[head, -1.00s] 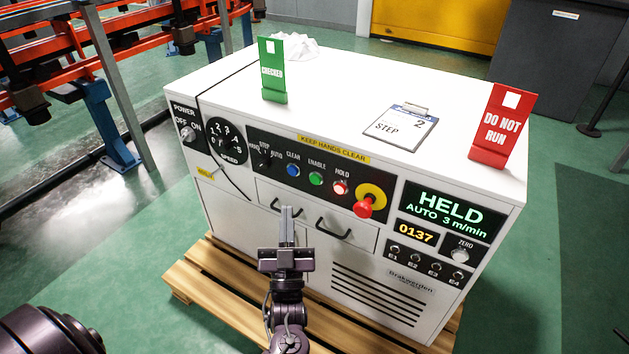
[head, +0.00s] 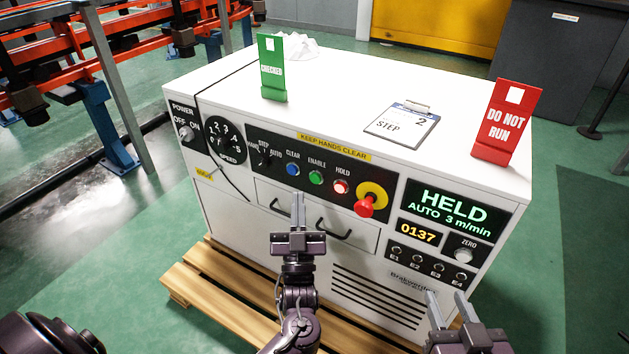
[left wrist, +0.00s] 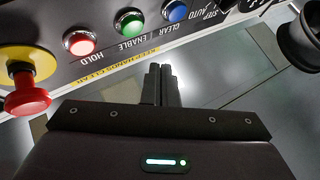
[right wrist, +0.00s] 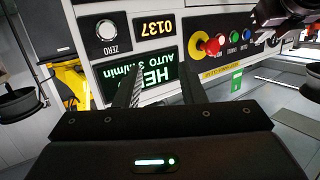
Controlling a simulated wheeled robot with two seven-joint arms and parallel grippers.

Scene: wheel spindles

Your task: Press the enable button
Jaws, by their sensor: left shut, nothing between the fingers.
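The green ENABLE button (head: 316,178) sits on the black control panel between the blue CLEAR button (head: 293,170) and the lit red HOLD button (head: 341,187). In the left wrist view the ENABLE button (left wrist: 130,21) is at the top, beyond the fingertips. My left gripper (head: 298,197) is shut and empty, just below the panel in the head view and apart from the button. My right gripper (head: 447,296) is open and empty at the lower right, before the cabinet front. The display (head: 447,212) reads HELD, AUTO 3 m/min.
A red emergency knob (head: 364,206) on a yellow disc stands out right of the HOLD button. Drawer handles (head: 333,231) lie below the panel.

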